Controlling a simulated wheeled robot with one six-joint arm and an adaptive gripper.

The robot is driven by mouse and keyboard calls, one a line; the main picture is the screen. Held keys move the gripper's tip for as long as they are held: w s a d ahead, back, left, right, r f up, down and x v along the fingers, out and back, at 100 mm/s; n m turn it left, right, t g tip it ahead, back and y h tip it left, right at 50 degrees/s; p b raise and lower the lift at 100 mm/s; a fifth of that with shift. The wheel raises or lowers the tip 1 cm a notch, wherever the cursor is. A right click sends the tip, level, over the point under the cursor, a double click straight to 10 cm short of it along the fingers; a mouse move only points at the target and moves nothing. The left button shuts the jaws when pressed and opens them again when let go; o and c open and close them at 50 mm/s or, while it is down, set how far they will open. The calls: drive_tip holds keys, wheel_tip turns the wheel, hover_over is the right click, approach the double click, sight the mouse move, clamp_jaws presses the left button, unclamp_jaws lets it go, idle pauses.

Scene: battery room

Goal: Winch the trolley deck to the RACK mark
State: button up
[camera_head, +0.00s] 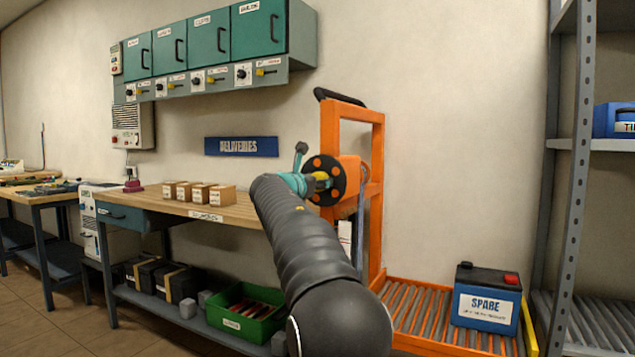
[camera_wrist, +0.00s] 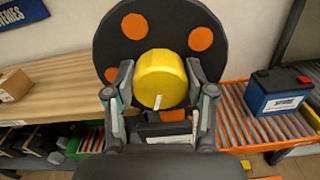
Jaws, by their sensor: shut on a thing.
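The orange trolley (camera_head: 379,215) stands against the wall, with a winch on its upright frame. The winch has a black disc (camera_head: 337,196) with orange dots, also large in the wrist view (camera_wrist: 118,45). My gripper (camera_wrist: 162,100) is shut on the yellow hub (camera_wrist: 160,78) in front of the disc, one finger on each side. In the head view my gripper (camera_head: 300,184) is partly hidden by my arm. The trolley's roller deck (camera_head: 410,300) sits low and carries a blue SPARE battery (camera_head: 487,297). I cannot make out a RACK mark.
A wooden bench (camera_head: 240,211) with small boxes (camera_head: 199,192) is at left, with a green crate (camera_head: 246,312) below. A grey rack (camera_head: 570,190) with roller shelves stands at right, close to the deck. Teal cabinets (camera_head: 208,40) hang above the bench.

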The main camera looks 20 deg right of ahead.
drive_tip(key=m+b, duration=0.2)
drive_tip(key=m, duration=0.3)
drive_tip(key=shift+s+f+m, duration=0.1)
drive_tip(key=shift+m, duration=0.3)
drive_tip(key=m+b, duration=0.2)
drive_tip(key=m, duration=0.3)
drive_tip(key=shift+d+m, duration=0.1)
drive_tip(key=shift+m, duration=0.2)
idle(0.4)
drive_tip(key=o, duration=1.2)
drive_tip(key=shift+c, duration=0.2)
drive_tip(key=shift+s, duration=0.15)
drive_tip(key=v, duration=1.2)
